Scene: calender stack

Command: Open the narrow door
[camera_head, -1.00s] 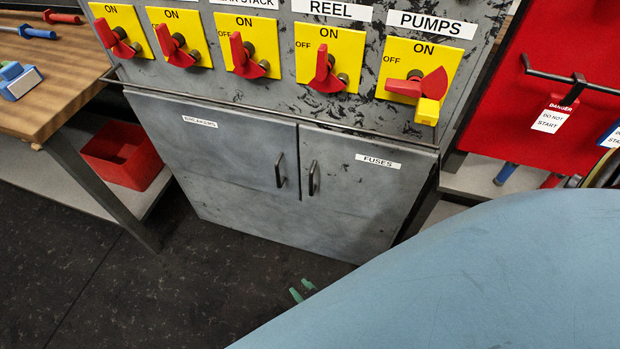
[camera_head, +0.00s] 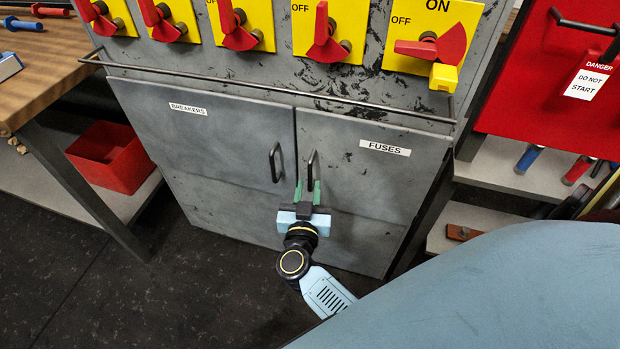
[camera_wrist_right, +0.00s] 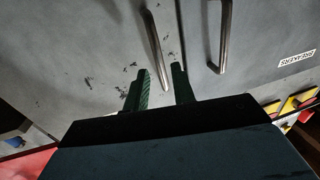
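The narrow door (camera_head: 372,185) is the grey cabinet door labelled FUSES, on the right of the pair, and it looks shut. Its dark bar handle (camera_head: 311,170) stands near its left edge. My right gripper (camera_head: 307,191) is just in front of the lower end of this handle, with its green fingers apart. In the right wrist view the fingers (camera_wrist_right: 161,83) are open, and the lower part of the handle (camera_wrist_right: 152,45) shows between them in the picture. I cannot tell whether they touch it. My left gripper is not in view.
A rail (camera_head: 260,90) runs above both doors under the red switches. A workbench (camera_head: 45,85) with a red bin (camera_head: 110,157) stands left. Shelves (camera_head: 510,165) are at right.

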